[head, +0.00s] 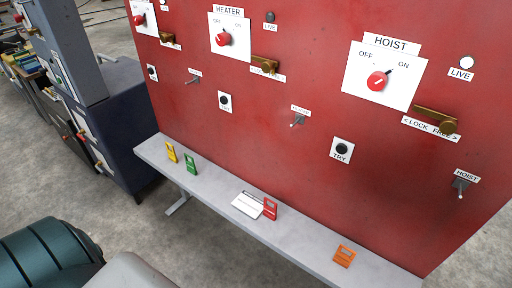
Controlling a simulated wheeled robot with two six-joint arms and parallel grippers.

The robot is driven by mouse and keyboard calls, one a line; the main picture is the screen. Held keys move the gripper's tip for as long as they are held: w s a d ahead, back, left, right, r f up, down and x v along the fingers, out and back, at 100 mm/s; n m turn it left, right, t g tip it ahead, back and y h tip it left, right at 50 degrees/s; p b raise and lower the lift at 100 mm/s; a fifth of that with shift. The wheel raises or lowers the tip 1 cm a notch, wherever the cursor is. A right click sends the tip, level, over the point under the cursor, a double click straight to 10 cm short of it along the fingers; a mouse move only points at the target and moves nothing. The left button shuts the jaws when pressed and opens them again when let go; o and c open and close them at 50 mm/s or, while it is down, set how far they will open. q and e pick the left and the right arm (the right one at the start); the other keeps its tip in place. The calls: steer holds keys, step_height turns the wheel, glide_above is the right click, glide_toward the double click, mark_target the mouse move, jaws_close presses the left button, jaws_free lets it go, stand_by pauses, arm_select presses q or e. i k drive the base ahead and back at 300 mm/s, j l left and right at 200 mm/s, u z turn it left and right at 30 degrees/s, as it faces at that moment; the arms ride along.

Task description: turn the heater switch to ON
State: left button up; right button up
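The heater switch is a red knob (222,38) on a white plate (243,47) headed HEATER, marked OFF at left and ON at right, in the upper left-middle of the head view. Its pointer is too small to read surely. A brass latch (265,63) sits at the plate's lower right. A dark LIVE lamp (270,17) is to the upper right, and a black TRY button (225,100) is below. A small toggle lever (298,121) under a HEATER label stands lower right. Neither of my grippers is in view.
The red panel (300,85) also carries a hoist knob (377,81) with a brass latch (437,119) and a pale LIVE lamp (467,62). A grey shelf (310,252) below holds yellow, green, red and orange tags and a white card (247,204). A teal ribbed cylinder (45,258) is lower left.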

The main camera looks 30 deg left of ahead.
mark_target(223, 39)
steer(key=u, duration=1.25)
